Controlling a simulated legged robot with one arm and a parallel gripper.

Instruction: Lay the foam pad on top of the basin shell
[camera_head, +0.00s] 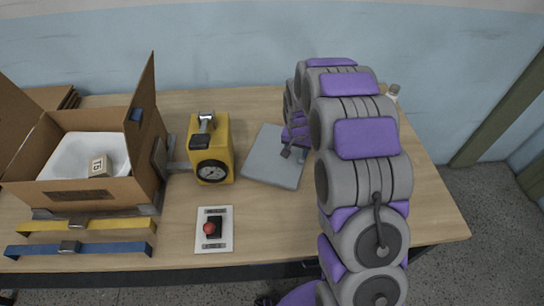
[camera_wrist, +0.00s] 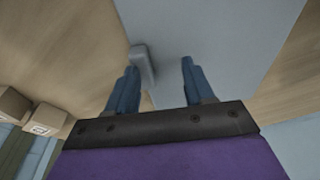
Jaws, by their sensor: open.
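The foam pad appears to be the flat grey square (camera_head: 265,165) lying on the table right of centre. The white basin shell (camera_head: 68,150) sits inside an open cardboard box (camera_head: 85,187) at the left, with a small labelled block (camera_head: 99,166) in it. My gripper (camera_head: 288,153) is over the pad's right part, and my arm hides some of it. In the wrist view my gripper (camera_wrist: 160,68) is open, its two blue fingers apart above the grey pad (camera_wrist: 215,40). A small raised grey piece (camera_wrist: 142,62) shows between the fingers, closer to the left one.
A yellow device with a dial (camera_head: 213,150) stands between box and pad. A white plate with a red knob (camera_head: 213,229) lies in front. Yellow (camera_head: 100,223) and blue (camera_head: 110,248) bars lie before the box. Box flaps stand up. Small cartons (camera_wrist: 42,115) show in the wrist view.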

